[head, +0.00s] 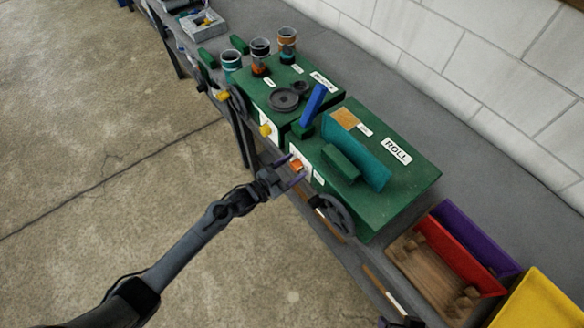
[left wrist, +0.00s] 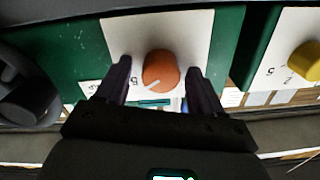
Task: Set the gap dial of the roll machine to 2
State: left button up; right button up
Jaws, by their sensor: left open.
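My left gripper (head: 290,172) is at the dial, open, with one finger on each side of the knob. I cannot tell whether the fingers touch it.
A spoked handwheel (head: 336,216) sticks out near the dial. Red (head: 461,249), purple (head: 478,236) and yellow (head: 535,300) bins stand to the right. Open floor lies at left.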

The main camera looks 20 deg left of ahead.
pick_arm(q)
jog(key=shift+c, duration=0.3)
jog(key=c, duration=1)
